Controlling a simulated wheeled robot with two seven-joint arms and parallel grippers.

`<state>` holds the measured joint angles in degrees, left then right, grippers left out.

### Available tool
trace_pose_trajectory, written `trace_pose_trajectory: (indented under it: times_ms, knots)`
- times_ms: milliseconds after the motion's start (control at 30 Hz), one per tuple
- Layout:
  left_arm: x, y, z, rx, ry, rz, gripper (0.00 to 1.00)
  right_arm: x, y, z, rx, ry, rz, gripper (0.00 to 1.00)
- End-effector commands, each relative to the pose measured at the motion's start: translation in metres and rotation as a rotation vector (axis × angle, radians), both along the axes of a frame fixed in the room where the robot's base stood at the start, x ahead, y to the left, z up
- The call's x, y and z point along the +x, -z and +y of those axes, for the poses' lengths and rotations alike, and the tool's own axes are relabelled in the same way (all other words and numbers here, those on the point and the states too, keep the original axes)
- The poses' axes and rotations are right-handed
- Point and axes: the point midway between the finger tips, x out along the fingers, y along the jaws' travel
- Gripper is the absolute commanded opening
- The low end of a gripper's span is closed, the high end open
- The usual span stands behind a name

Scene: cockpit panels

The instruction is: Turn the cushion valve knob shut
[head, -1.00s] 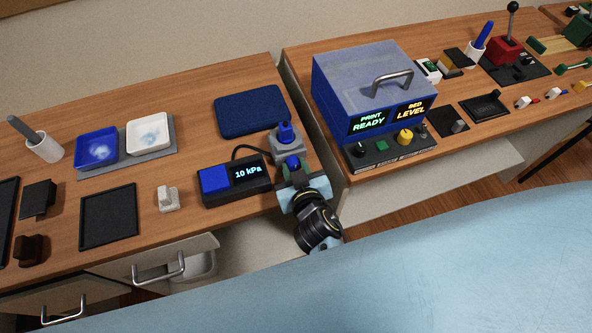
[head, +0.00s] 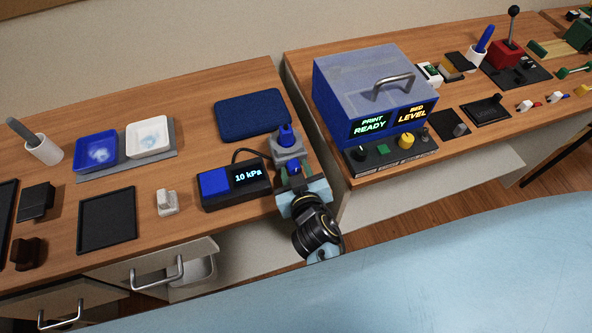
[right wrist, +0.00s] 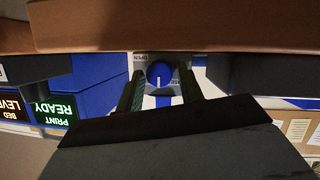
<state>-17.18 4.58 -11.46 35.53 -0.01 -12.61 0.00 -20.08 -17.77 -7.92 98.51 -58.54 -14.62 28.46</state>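The cushion valve is a grey block (head: 289,151) with a blue upright part on top, at the front right of the left desk. Its round blue knob (right wrist: 160,74) faces the right wrist camera. The knob's white line points down in that picture, and the label "OPEN" shows at its upper left. My right gripper (right wrist: 162,90) is open, with one green-padded finger on each side of the knob and small gaps showing. In the head view the right gripper (head: 294,172) is at the front of the block and partly hides the knob. My left gripper is not in view.
A black box (head: 235,186) with a blue pad and a "10 kPa" display stands left of the valve. A dark blue cushion (head: 250,114) lies behind it. A blue-grey printer (head: 365,90) stands on the right desk, past a narrow gap.

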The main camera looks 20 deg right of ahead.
Motion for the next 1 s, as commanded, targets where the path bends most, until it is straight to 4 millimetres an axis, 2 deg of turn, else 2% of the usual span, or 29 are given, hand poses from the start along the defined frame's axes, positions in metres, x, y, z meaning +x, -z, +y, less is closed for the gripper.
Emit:
trace_pose_trajectory:
  times_ms: [167,400,600,733,1000]
  knots:
    - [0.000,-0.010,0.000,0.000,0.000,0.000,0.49,0.000,-0.018,0.000,0.001,0.000,-0.002,0.37]
    - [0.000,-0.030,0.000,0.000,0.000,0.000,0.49,0.000,-0.066,0.000,0.001,0.000,-0.004,0.37]
    - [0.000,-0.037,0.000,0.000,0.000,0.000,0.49,0.000,-0.093,0.000,0.000,0.000,-0.002,0.37]
    - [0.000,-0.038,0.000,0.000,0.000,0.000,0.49,0.000,-0.100,0.000,0.000,0.001,-0.001,0.37]
    - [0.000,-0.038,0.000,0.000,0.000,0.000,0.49,0.000,-0.100,0.000,0.000,0.000,0.000,0.37]
